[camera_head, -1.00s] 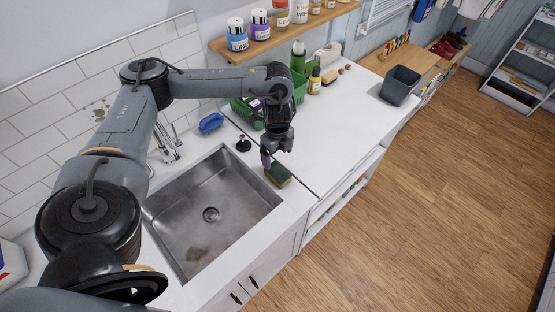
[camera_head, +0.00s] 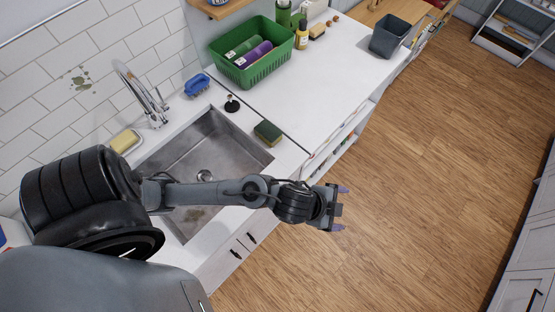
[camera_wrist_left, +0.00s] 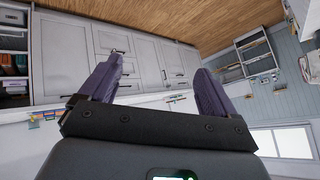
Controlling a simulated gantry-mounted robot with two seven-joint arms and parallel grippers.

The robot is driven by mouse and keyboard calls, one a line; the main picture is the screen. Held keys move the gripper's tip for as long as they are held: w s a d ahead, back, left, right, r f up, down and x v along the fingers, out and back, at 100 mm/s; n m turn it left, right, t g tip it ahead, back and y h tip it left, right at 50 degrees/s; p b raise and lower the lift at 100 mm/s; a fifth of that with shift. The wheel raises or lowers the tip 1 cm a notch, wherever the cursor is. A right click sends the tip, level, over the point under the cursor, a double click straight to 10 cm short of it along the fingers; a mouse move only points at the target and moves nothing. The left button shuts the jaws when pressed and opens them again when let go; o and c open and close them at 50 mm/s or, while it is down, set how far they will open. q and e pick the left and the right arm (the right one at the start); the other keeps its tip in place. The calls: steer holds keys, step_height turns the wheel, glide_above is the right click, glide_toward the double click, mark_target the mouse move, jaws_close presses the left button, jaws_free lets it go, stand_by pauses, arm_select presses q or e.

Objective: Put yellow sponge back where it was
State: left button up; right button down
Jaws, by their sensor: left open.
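A sponge (camera_head: 267,132) with a dark green top and yellowish side lies on the white counter at the right rim of the sink. A pale yellow block (camera_head: 125,140), possibly soap or another sponge, rests at the sink's left back corner. My left gripper (camera_head: 341,208) is open and empty, out over the floor in front of the counter, apart from the sponge. In the left wrist view its two purple fingers (camera_wrist_left: 159,68) stand wide apart with nothing between them, facing cabinets across the room. My right gripper is not in view.
The metal sink (camera_head: 205,155) has a tall faucet (camera_head: 140,92) behind it. A blue brush (camera_head: 197,85) and a black stopper (camera_head: 232,104) stand near the back rim. A green basket (camera_head: 252,62) holds bottles. The counter right of the sponge is largely clear.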

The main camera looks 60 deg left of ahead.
arm_select(q)
steer(key=s+a+f+n+g+y, duration=0.2)
steer(key=s+a+f+n+g, duration=0.2)
steer(key=s+a+n, duration=0.3)
steer(key=s+a, duration=0.3)
steer(key=s, duration=0.2)
steer(key=shift+s+a+n+y, duration=0.35)
steer(key=shift+s+n+y, duration=0.05)
